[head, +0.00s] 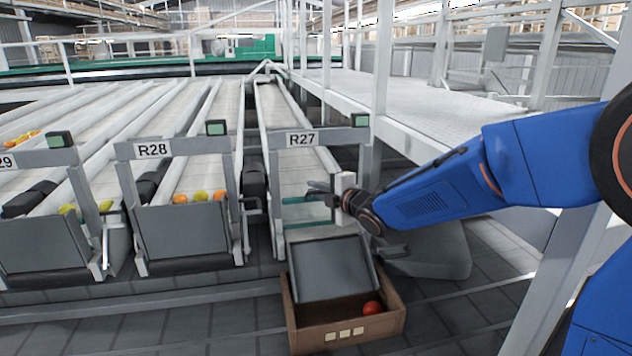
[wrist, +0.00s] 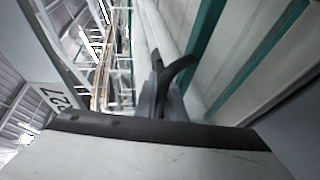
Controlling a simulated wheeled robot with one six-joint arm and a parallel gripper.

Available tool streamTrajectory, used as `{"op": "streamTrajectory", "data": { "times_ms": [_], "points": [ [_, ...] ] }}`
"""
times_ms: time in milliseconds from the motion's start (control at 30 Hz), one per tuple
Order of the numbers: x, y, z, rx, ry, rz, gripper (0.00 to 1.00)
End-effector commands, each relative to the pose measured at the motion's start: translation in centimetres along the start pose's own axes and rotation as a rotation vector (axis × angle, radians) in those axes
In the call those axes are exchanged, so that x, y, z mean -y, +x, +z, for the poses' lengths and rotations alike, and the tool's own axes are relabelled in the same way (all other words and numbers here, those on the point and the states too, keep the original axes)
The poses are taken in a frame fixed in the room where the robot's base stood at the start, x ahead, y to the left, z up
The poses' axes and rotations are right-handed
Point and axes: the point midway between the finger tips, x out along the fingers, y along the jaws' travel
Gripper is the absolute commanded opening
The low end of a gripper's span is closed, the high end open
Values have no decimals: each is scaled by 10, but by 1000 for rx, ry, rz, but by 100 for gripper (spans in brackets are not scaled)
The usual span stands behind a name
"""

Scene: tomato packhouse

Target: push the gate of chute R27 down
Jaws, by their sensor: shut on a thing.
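The gate of chute R27 (head: 330,268) is a grey panel with raised side edges. In the head view it slopes down and outward from the chute mouth into a brown crate (head: 293,318). My gripper (head: 318,189) is above the gate, inside the R27 frame near its right post, and apart from the panel. In the wrist view the dark fingers (wrist: 168,72) are close together; what is between them cannot be made out. The R27 sign (head: 302,139) is on the frame's top bar and shows sideways in the wrist view (wrist: 62,99).
A red tomato (head: 372,308) lies in the crate's right side. Chute R28's gate (head: 187,233) stands raised, with several fruits (head: 200,197) behind it. A white post and walkway (head: 455,105) stand to the right. Open floor (head: 440,310) lies right of the crate.

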Motion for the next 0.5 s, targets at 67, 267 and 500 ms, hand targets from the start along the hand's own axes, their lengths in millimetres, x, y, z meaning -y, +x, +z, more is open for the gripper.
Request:
{"op": "streamTrajectory", "data": {
  "times_ms": [67,267,500],
  "points": [
    [6,0,0,1,1,-9,0],
    [8,0,0,1,2,-13,12],
    [7,0,0,1,1,-11,17]
  ]
}}
